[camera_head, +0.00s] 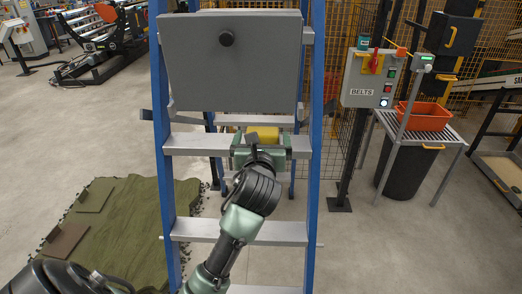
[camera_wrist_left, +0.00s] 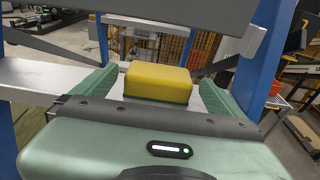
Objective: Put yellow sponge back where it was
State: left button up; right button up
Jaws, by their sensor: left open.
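The yellow sponge (camera_head: 262,133) sits on a grey step (camera_head: 190,144) of the blue-sided ladder (camera_head: 316,120), below the grey panel. In the left wrist view the sponge (camera_wrist_left: 157,82) lies flat, with a yellow top and a darker lower layer. My left gripper (camera_head: 262,143) is at that step, with its green fingers apart on either side of the sponge. In the left wrist view the open gripper (camera_wrist_left: 158,90) shows gaps between the fingers and the sponge. The sponge's lower near part is hidden by the gripper in the head view. My right gripper is not in view.
A grey panel (camera_head: 235,75) with a black knob hangs on the ladder just above the sponge. A green turf mat (camera_head: 120,225) lies at the left. A control box marked BELTS (camera_head: 370,80) and a table with an orange bin (camera_head: 425,115) stand at the right.

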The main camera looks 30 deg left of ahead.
pick_arm(q)
jog(key=v, duration=0.8)
jog(key=shift+s+b, duration=0.3)
jog(key=shift+d, duration=0.1)
